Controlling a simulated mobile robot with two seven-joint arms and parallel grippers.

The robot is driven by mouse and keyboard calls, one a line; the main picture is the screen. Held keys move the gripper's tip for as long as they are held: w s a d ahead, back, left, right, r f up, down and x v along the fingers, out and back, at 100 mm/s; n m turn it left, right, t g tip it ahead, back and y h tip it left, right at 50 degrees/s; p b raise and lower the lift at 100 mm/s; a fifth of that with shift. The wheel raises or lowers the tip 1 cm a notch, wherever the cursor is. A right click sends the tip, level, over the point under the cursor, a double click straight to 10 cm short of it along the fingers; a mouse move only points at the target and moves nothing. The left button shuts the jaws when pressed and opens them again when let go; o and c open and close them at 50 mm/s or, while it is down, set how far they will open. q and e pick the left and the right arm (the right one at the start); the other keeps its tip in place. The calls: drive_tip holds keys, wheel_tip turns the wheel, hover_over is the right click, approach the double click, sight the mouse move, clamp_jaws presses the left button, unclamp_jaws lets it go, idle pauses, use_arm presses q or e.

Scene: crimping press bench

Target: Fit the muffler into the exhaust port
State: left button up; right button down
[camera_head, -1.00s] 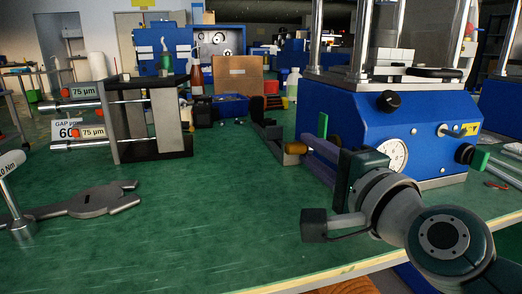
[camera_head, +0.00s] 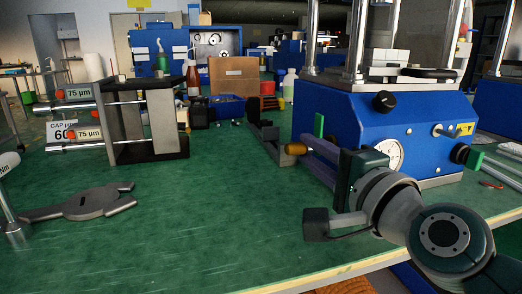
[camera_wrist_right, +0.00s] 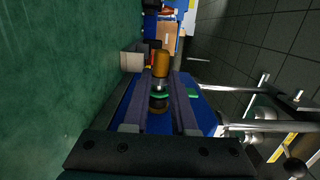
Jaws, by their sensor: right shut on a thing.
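The muffler is a bronze-coloured cylinder (camera_wrist_right: 161,64) between the two long fingers of my right gripper (camera_wrist_right: 161,82). A green ring and a darker base lie behind its bronze end, nearer the wrist. In the head view its bronze end (camera_head: 296,149) sticks out past the fingers of my right gripper (camera_head: 312,150), to the left of the blue press (camera_head: 350,115). The right gripper is shut on it and holds it above the green bench, lying roughly level. I cannot make out the exhaust port in either view. My left gripper is not in view.
A dark bracket (camera_head: 264,130) stands just beyond the muffler. A gauge (camera_head: 387,157) is on the press front. A gap-gauge fixture (camera_head: 165,148) and a grey wrench (camera_head: 85,203) are at left. The middle of the green bench (camera_head: 215,215) is clear.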

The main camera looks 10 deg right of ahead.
drive_tip(key=shift+d, duration=0.25)
drive_tip(key=shift+d, duration=0.1)
idle(0.7)
drive_tip(key=c, duration=0.8)
unclamp_jaws()
drive_tip(key=shift+d, duration=0.15)
drive_tip(key=shift+o, duration=0.8)
drive_tip(key=shift+s, duration=0.5)
drive_tip(key=s, duration=0.2)
drive_tip(key=s+p, duration=0.1)
drive_tip(key=s, duration=0.2)
drive_tip(key=s+d, duration=0.1)
drive_tip(key=s, duration=0.1)
drive_tip(key=shift+s, duration=0.9)
